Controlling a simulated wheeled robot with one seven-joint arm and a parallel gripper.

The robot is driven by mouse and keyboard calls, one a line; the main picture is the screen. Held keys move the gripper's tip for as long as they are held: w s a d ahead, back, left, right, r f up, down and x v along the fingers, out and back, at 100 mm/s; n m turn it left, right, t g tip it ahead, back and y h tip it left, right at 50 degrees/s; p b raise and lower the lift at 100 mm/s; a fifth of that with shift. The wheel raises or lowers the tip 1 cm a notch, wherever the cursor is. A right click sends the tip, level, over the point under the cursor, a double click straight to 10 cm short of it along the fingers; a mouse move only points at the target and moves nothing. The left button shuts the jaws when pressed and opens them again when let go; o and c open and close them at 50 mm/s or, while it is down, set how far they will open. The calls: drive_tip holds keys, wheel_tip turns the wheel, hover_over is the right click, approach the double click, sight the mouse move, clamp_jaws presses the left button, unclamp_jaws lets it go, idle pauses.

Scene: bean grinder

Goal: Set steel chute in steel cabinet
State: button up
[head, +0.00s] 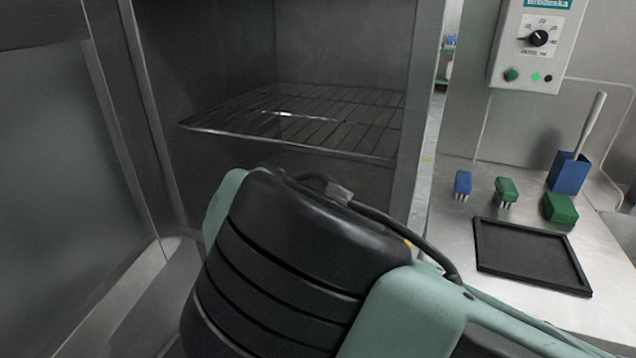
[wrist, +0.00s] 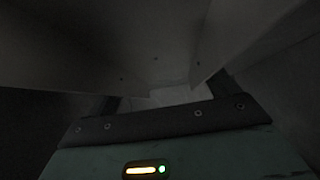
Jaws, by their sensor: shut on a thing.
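The steel cabinet (head: 340,45) stands open in the head view, with a wire shelf (head: 300,118) across its inside. My black and green arm fills the lower middle, in front of the opening, and hides my gripper and what it holds there. In the wrist view my gripper (wrist: 160,100) is shut on the steel chute (wrist: 155,50), a dim grey sheet-metal piece with flared sides. The view is dark, so the chute's far end and its distance from the cabinet cannot be told.
A frosted door panel (head: 50,190) is at the left. On the right, a steel counter (head: 445,215) holds a black tray (head: 530,252), small brushes (head: 507,190), a green block (head: 560,208) and a blue holder (head: 568,174). A control box (head: 538,45) hangs above.

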drive_tip(key=w, duration=0.2)
drive_tip(key=w+d, duration=0.1)
drive_tip(key=shift+w+d+r, duration=0.1)
drive_tip(key=shift+w+d, duration=0.1)
drive_tip(key=shift+w, duration=0.2)
drive_tip(key=w, duration=0.1)
drive_tip(key=w+d, duration=0.1)
drive_tip(key=shift+w+p, duration=0.35)
drive_tip(key=shift+w+f, duration=0.25)
drive_tip(key=shift+f, duration=0.55)
drive_tip(key=o, duration=1.2)
drive_tip(key=shift+f, duration=0.15)
drive_tip(key=shift+c, duration=0.2)
drive_tip(key=shift+r, duration=0.2)
drive_tip(key=v, duration=1.1)
drive_tip(key=shift+s+r+b, duration=0.25)
drive_tip(key=shift+s+b, duration=0.05)
drive_tip(key=shift+s, duration=0.05)
